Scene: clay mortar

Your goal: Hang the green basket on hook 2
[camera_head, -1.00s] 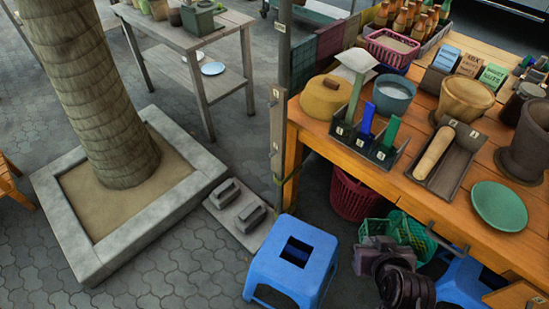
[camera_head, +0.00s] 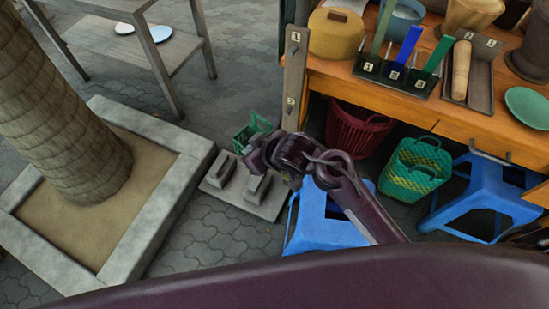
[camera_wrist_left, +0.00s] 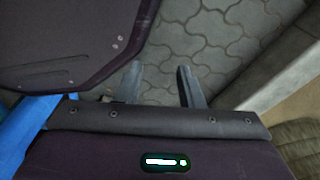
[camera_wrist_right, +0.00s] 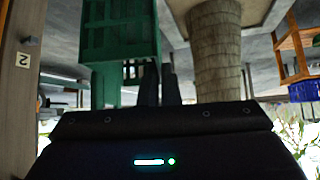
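The green basket (camera_head: 250,132) hangs from my right gripper (camera_head: 256,148), left of the upright wooden board (camera_head: 292,75) at the table's left end. In the right wrist view the basket (camera_wrist_right: 122,42) is at the fingertips of the right gripper (camera_wrist_right: 160,80), whose fingers are close together on it. The board carries label 1 at the top and label 2 (camera_head: 290,101) lower down; label 2 also shows in the right wrist view (camera_wrist_right: 22,60). My left gripper (camera_wrist_left: 160,82) is open and empty above the paving.
A blue stool (camera_head: 325,225) stands below my right arm, another (camera_head: 485,190) under the table (camera_head: 400,98). A red basket (camera_head: 358,130) and a green-yellow woven basket (camera_head: 415,172) sit on the ground. Stone blocks on a slab (camera_head: 240,190) and a tree planter (camera_head: 185,145) lie left.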

